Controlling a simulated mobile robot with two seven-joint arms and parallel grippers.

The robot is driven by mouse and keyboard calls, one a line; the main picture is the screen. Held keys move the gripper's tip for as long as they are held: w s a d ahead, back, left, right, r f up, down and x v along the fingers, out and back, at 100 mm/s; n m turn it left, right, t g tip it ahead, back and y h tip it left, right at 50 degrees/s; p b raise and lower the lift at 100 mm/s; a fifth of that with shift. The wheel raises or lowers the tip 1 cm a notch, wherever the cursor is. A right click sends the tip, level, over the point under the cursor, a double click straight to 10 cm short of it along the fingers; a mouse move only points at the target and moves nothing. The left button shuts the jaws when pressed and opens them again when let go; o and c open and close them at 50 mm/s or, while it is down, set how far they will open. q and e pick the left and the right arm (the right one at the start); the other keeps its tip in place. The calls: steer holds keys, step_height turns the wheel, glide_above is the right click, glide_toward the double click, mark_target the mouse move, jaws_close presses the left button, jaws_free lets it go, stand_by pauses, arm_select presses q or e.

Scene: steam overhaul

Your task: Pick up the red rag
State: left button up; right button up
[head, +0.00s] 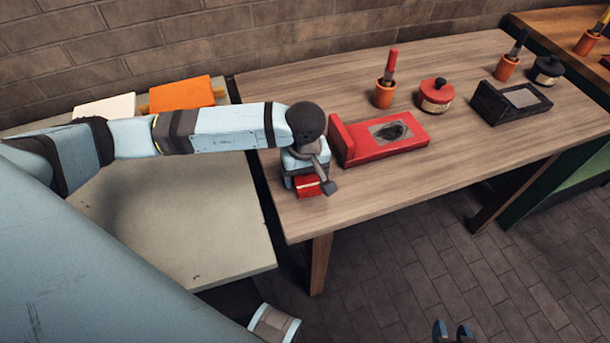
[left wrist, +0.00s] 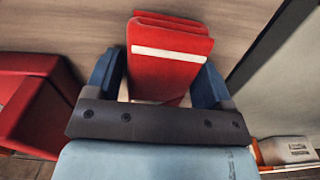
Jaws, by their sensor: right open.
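The red rag (head: 308,186) is a folded red bundle with a white stripe, at the near left end of the wooden table. My left gripper (head: 305,176) points down over it and partly hides it. In the left wrist view the rag (left wrist: 170,55) sits between the two blue fingers, which meet its sides; the gripper (left wrist: 160,80) looks shut on it. Whether the rag still touches the table I cannot tell. My right gripper (head: 453,331) shows only its fingertips at the bottom edge; they are apart, empty and away from the table.
A red tray-like stand (head: 400,146) with a dark patch is close right of my left gripper. Behind it are an orange pot (head: 384,95) and a red tin (head: 436,96). A black stand (head: 512,100) is farther right. Orange cloth (head: 181,93) lies on the pale left table (head: 190,225).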

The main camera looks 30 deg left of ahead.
arm_select(q)
steer(key=c, duration=0.6)
step_height(320, 180, up, 20)
steer(key=shift+r+p, duration=0.1)
steer(key=shift+p, duration=0.3)
steer(key=shift+o, duration=1.2)
steer(key=shift+c, duration=0.8)
